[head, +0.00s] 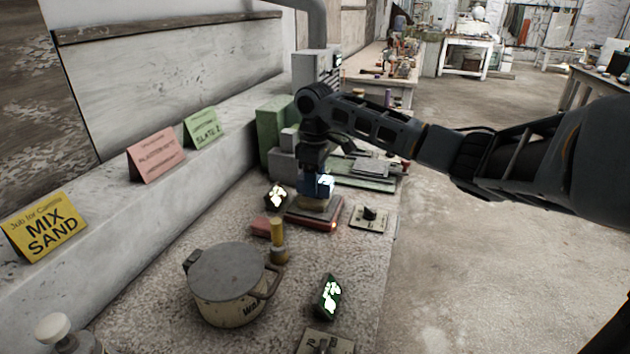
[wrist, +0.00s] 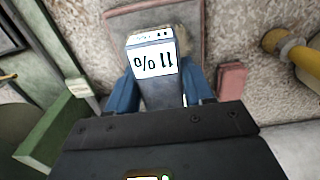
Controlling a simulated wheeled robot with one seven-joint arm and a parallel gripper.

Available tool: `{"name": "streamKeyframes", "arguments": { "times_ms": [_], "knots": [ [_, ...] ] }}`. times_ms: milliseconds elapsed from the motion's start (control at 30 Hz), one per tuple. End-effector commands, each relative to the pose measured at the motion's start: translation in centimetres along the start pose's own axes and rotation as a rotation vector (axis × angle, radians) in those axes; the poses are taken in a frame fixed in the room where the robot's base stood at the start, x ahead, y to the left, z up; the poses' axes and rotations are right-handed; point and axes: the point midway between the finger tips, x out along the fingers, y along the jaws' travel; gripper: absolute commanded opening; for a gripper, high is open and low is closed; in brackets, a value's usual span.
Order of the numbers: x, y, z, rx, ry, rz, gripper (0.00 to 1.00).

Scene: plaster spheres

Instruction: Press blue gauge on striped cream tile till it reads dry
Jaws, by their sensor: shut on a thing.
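My gripper (head: 318,172) is shut on the blue gauge (head: 324,186) and holds it upright and low over the bench. In the wrist view the gauge (wrist: 158,92) sits between the blue fingers, and its screen reads 11 %, upside down. A cream tile (head: 312,204) lies under the gauge on a reddish-brown plate (head: 300,217) with a lit orange lamp at its corner. The gauge seems to meet the tile, but its lower end is hidden, so contact is unclear. Stripes cannot be made out on the tile.
A lidded pot (head: 225,285), a yellow-handled tool (head: 278,238) and a pink block (head: 261,227) stand nearby. A switch plate (head: 369,218) is right of the plate. A yellow MIX SAND card (head: 46,227) is on the ledge.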

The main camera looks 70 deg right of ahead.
Motion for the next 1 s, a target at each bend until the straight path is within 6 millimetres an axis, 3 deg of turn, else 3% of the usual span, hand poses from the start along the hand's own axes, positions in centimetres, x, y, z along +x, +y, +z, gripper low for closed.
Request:
{"name": "streamKeyframes", "arguments": {
  "times_ms": [1000],
  "knots": [
    [0.92, 0.02, -0.01, 0.000, 0.000, 0.001, 0.27]
  ]
}}
